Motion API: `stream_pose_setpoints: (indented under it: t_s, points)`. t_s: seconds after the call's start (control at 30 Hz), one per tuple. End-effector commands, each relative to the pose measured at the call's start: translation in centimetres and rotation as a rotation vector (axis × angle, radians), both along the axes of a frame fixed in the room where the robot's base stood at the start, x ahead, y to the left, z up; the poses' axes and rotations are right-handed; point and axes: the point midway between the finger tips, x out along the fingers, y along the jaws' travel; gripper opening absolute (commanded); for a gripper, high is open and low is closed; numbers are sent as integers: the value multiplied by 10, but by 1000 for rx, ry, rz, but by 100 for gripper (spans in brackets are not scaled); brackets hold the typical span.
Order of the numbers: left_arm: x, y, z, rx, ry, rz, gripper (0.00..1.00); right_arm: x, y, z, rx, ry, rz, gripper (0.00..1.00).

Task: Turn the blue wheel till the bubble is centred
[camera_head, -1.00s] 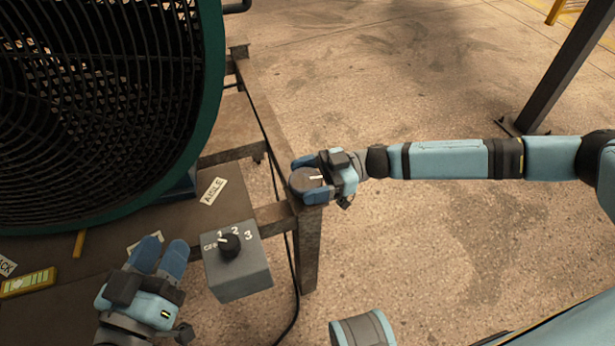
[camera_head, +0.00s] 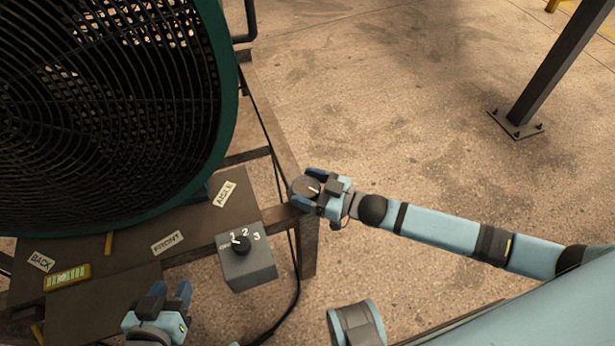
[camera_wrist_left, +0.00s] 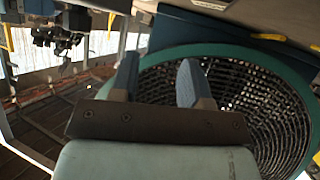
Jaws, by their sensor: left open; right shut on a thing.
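A round grey-brown wheel (camera_head: 300,186) with a white mark sits on the frame's near right corner; I cannot make out blue on it. My right gripper (camera_head: 308,191) has its blue fingers on either side of the wheel's rim and is shut on it. A yellow level (camera_head: 67,278) with a pale green vial lies on the table at the left; its bubble is too small to place. My left gripper (camera_head: 171,291) is open and empty beyond the table's near edge; its two fingers also show apart in the left wrist view (camera_wrist_left: 160,82).
A large fan (camera_head: 228,110) with a green rim fills the back left. A grey switch box (camera_head: 248,270) with a black knob stands between my grippers. Labels read AISLE (camera_head: 225,194), FRONT (camera_head: 168,242) and BACK (camera_head: 41,261). The floor to the right is clear up to a post (camera_head: 550,75).

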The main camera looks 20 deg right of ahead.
Motion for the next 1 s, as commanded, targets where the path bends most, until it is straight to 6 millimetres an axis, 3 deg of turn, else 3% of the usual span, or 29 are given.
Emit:
stream_pose_setpoints:
  t_s: [0.03, 0.43, 1.0]
  points:
    - [2, 0, 9, 3, -3, 1, 43, -2, 1, 4, 6, 9, -42, 52]
    - [0, 5, 11, 40, 30, 7, 43, -1, 1, 2, 3, 3, -283, 52]
    - [-1, 7, 7, 52, 43, 10, 43, 0, 1, 0, 1, -3, -353, 52]
